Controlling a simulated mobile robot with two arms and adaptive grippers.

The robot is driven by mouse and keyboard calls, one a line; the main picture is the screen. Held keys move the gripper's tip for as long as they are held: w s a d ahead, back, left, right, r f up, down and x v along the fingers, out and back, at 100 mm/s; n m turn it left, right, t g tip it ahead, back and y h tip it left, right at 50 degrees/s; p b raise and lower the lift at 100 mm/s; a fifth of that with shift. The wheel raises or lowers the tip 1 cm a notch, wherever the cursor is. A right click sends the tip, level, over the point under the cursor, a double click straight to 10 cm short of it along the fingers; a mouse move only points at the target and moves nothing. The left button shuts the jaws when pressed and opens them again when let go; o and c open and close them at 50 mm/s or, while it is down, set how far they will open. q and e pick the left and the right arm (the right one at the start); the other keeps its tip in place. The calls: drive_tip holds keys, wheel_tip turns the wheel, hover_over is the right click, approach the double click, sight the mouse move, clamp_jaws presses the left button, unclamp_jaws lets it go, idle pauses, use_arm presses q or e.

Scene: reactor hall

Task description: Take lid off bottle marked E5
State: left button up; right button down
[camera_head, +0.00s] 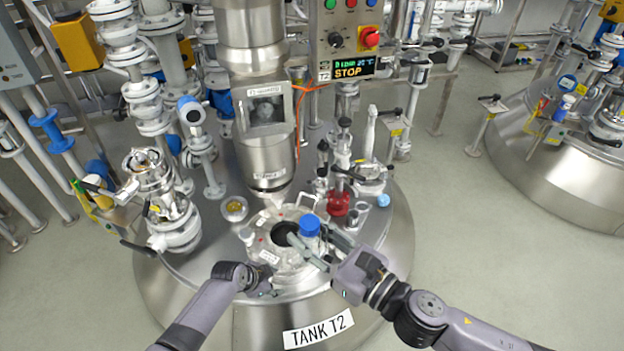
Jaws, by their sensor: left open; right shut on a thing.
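A bottle with a blue lid (310,224) is at the top of tank T2, at the right side of the dark round opening (284,235). The lid is on the bottle. Any E5 mark is too small to read or hidden. My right gripper (318,248) reaches in from the right and is shut on the bottle below the lid. The fingers cover most of the bottle's body. My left gripper (266,284) is open and empty, low and to the left of the bottle, near the front of the tank top. Its fingers are small and partly unclear.
Tank T2 (268,328) has valves and fittings on its top, including a red fitting (338,203) behind the bottle. A steel column (262,150) with a small window stands behind the opening. A control box with a STOP display (347,70) is above. Pipes fill the left.

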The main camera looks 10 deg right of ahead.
use_arm(q)
drive_tip(key=w+d+r+m+g+h, duration=0.15)
drive_tip(key=d+r+m, duration=0.35)
drive_tip(key=r, duration=0.5)
drive_tip(key=w+d+r+m, duration=0.2)
drive_tip(key=d+r+m, duration=0.25)
drive_tip(key=r, duration=0.55)
drive_tip(key=w+d+r+m+h, duration=0.15)
drive_tip(key=d+r+m, duration=0.3)
drive_tip(key=r, duration=0.55)
wheel_tip(320, 180, up, 20)
drive_tip(key=m+g+y, duration=0.3)
drive_tip(key=m+y, duration=0.4)
drive_tip(key=m, duration=1.3)
hover_over(312, 222)
drive_tip(key=shift+d+f+t, duration=0.1)
drive_tip(key=shift+f+t, duration=0.1)
drive_tip(key=shift+t, duration=0.05)
drive_tip(key=shift+f+y, duration=0.1)
drive_tip(key=shift+y, duration=0.2)
wheel_tip(312, 222, down, 8)
drive_tip(key=shift+r, duration=0.2)
